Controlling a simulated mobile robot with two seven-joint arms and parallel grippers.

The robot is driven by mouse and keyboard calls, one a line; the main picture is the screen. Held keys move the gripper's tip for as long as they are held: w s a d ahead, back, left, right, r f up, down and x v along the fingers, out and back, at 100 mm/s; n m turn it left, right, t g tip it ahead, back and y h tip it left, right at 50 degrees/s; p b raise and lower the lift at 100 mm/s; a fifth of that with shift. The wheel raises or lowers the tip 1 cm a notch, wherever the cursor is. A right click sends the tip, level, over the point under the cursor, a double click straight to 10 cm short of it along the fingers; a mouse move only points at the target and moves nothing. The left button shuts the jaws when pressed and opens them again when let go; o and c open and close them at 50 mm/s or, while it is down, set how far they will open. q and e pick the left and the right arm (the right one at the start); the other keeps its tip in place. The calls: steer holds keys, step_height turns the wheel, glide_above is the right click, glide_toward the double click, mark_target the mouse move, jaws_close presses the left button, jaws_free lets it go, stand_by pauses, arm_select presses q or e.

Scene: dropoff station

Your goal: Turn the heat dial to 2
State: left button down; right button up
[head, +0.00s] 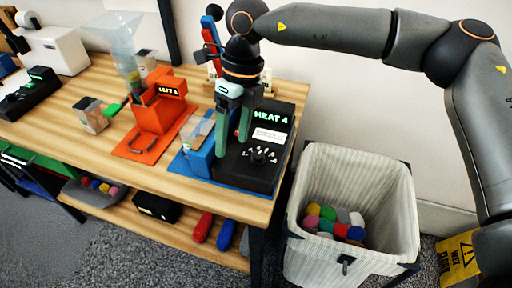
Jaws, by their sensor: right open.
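The heat dial (258,155) is a small dark knob ringed by white marks, low on the front of a black control box (243,177). A green display (271,117) on the box reads HEAT 4. My right gripper (233,143) reaches in from the upper right and points down. Its two green fingers are apart with no object seen between them. They are at the left side of the black box, left of the dial and not around it. The fingers hide the box's left part. My left gripper is not in view.
A blue unit (199,158) stands left of the box. A striped bin (335,262) with coloured balls stands on the floor at right.

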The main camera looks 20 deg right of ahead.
step_height(320, 180, up, 3)
steer(key=m+t+h, duration=0.1)
steer(key=h, duration=0.1)
glide_above(258, 154)
step_height(258, 154, down, 12)
steer(key=shift+f+p, duration=0.2)
steer(key=shift+p, duration=0.15)
jaws_close()
